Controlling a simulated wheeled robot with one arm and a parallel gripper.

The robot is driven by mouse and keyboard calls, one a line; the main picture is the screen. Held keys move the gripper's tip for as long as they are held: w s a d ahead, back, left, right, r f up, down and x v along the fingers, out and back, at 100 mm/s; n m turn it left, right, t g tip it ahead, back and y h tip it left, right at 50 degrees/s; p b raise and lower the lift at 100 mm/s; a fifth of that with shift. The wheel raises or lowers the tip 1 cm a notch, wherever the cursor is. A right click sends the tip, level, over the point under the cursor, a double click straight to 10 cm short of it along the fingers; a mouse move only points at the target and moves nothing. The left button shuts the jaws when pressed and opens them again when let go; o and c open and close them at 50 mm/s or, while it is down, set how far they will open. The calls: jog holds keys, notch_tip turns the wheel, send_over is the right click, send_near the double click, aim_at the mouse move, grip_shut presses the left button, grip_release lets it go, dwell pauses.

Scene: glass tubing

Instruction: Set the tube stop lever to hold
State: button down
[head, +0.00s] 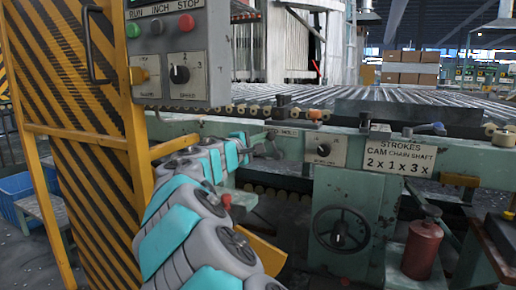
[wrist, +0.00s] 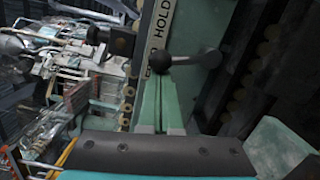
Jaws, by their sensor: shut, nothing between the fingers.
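In the head view my gripper (head: 262,146) is at the green rail below the label (head: 283,133), and the lever is hard to make out.
A control box (head: 172,55) and a yellow-black striped guard (head: 75,100) stand at left. A dial plate (head: 325,149), a handwheel (head: 341,229) and a red canister (head: 422,248) are at right. A roller bed (head: 420,97) lies behind the rail.

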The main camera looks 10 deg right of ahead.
jog(key=s+d+m+b, duration=0.1)
jog(key=m+b, duration=0.1)
jog(key=s+d+m+b, duration=0.1)
jog(key=m+b, duration=0.2)
jog(key=d+r+m+b, duration=0.1)
jog(key=d+m+b, duration=0.1)
jog(key=m+b, duration=0.1)
jog(key=shift+s+y, duration=0.4)
dwell(0.5)
jog(key=b+v, duration=0.1)
jog(key=v, duration=0.9)
jog(key=shift+r, duration=0.15)
